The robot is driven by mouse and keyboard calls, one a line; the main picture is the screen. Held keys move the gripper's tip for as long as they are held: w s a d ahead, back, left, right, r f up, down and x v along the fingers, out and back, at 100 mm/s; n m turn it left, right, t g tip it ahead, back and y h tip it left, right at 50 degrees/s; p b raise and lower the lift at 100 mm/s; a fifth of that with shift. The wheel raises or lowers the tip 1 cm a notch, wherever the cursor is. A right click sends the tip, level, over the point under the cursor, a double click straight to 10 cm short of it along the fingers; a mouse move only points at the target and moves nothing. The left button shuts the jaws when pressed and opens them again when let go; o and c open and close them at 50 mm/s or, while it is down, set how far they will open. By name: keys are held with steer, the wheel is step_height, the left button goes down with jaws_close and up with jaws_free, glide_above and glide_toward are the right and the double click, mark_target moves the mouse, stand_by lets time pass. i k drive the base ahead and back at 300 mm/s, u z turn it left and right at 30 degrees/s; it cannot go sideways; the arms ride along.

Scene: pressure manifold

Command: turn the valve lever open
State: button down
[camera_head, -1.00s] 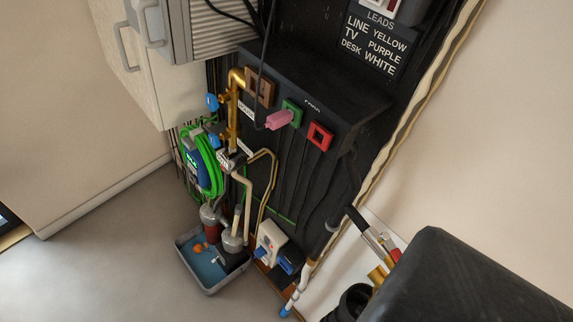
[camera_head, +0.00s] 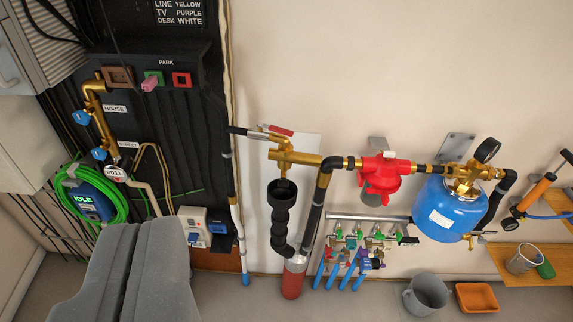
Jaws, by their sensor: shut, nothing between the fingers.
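A brass valve body (camera_head: 296,157) sits on the wall pipe at the middle of the view. A lever with a black grip (camera_head: 238,131) sticks out to the left from its top. A short red handle (camera_head: 275,130) lies just above that lever, and I cannot tell whether the two are one part. Two blue-handled valves, at the house label (camera_head: 82,117) and the street label (camera_head: 99,153), sit on the brass pipe at the left. My gripper's fingers are not in view. A grey two-lobed part, probably my arm, fills the lower left.
Right of the valve are a red regulator (camera_head: 381,176), a blue tank (camera_head: 442,212) and a black gauge (camera_head: 487,150). A black funnel (camera_head: 282,205) hangs below it. A grey bucket (camera_head: 427,295) and an orange tray (camera_head: 477,297) are on the floor. The wall above is bare.

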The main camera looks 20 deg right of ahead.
mark_target(279, 130)
steer(key=u, duration=0.2)
steer(key=i, duration=1.1)
steer(key=z, duration=0.25)
